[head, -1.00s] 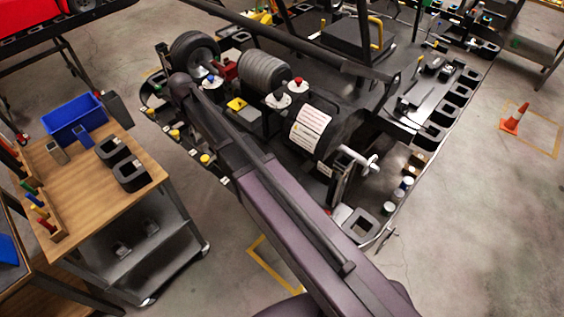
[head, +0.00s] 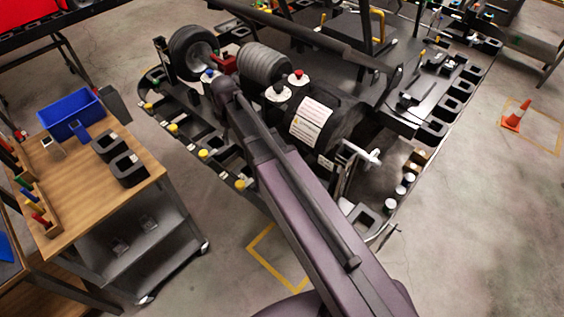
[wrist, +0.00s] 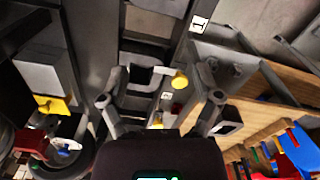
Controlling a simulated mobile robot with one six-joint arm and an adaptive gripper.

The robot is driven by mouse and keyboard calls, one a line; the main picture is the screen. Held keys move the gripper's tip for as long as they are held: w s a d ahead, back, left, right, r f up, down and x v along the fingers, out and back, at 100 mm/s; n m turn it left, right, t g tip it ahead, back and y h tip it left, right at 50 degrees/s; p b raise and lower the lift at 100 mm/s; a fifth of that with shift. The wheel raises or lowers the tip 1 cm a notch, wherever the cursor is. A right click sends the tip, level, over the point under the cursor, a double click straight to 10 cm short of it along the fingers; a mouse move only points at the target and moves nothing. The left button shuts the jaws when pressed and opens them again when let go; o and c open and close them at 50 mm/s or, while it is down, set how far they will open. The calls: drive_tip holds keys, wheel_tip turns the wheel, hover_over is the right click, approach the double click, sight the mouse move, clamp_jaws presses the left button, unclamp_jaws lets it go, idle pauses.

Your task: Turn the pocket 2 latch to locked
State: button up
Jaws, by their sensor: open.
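Several yellow latch knobs line the near left edge of the kart beside dark pockets in the head view; one yellow knob (head: 203,153) is near the middle of the row. I cannot tell which one belongs to pocket 2. In the wrist view a yellow knob (wrist: 180,78) shows between my fingers, beside a dark pocket (wrist: 140,82) and a small white tag (wrist: 167,96). My gripper (wrist: 163,88) is open and empty, and seems apart from the knob. A second yellow spot (wrist: 157,125) is partly hidden by my gripper body.
A wooden-topped cart (head: 82,202) with a blue bin (head: 70,115) and dark blocks stands at left. The kart's wheel (head: 195,52), grey cylinder (head: 264,70) and labelled black housing (head: 330,128) rise beside my arm. Floor is clear between cart and kart.

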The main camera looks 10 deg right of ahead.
drive_tip(key=s+d+f+m+b, duration=0.4)
drive_tip(key=s+d+m, duration=0.4)
drive_tip(key=s+d, duration=0.3)
drive_tip(key=shift+d+f+m, duration=0.2)
drive_tip(key=shift+d+m, duration=0.1)
drive_tip(key=shift+d, duration=1.2)
drive_tip(key=shift+s+d+m, duration=0.8)
drive_tip(key=shift+s+d, duration=0.25)
drive_tip(key=shift+s, duration=0.15)
